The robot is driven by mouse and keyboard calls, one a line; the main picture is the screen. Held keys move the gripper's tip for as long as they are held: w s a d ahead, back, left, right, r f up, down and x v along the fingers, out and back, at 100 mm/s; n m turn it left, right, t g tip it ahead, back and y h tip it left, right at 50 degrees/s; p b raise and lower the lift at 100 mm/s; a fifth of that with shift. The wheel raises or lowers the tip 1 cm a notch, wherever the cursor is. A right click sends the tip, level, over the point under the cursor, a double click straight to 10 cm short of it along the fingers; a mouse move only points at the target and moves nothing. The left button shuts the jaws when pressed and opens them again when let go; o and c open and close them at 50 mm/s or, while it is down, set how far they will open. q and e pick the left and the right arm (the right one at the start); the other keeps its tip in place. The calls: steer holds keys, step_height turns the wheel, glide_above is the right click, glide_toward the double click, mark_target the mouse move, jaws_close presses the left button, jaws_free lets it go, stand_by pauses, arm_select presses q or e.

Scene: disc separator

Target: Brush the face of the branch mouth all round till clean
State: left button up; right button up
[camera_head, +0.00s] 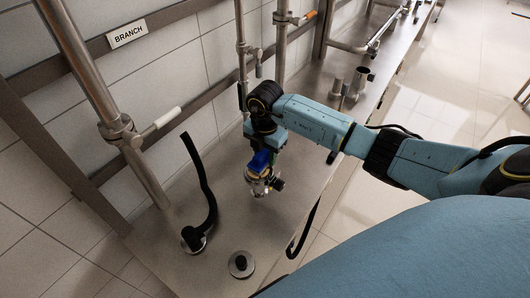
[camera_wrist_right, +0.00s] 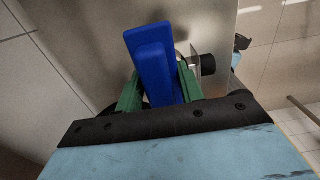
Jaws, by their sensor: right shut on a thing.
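My right gripper (camera_head: 260,150) is over the bench, with its fingers shut on a blue block-like thing (camera_head: 261,161), which seems to be the brush. In the right wrist view the blue thing (camera_wrist_right: 155,62) stands between my green fingers (camera_wrist_right: 158,92). A shiny metal fitting (camera_head: 258,187) with a dark knob shows directly under the blue thing; I cannot tell whether they touch. The knob (camera_wrist_right: 208,64) shows right of the blue thing in the wrist view. Bristles and the branch mouth's face cannot be made out. A BRANCH label (camera_head: 127,33) is on the rail. My left gripper is out of view.
A steel pipe (camera_head: 85,62) with a white-handled valve (camera_head: 160,122) rises at the left. A black hose (camera_head: 206,190) stands up from a round fitting on the bench. A round metal disc with a dark knob (camera_head: 241,264) lies in front. Several metal parts stand farther back.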

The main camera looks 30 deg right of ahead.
jaws_close()
stand_by(0.6)
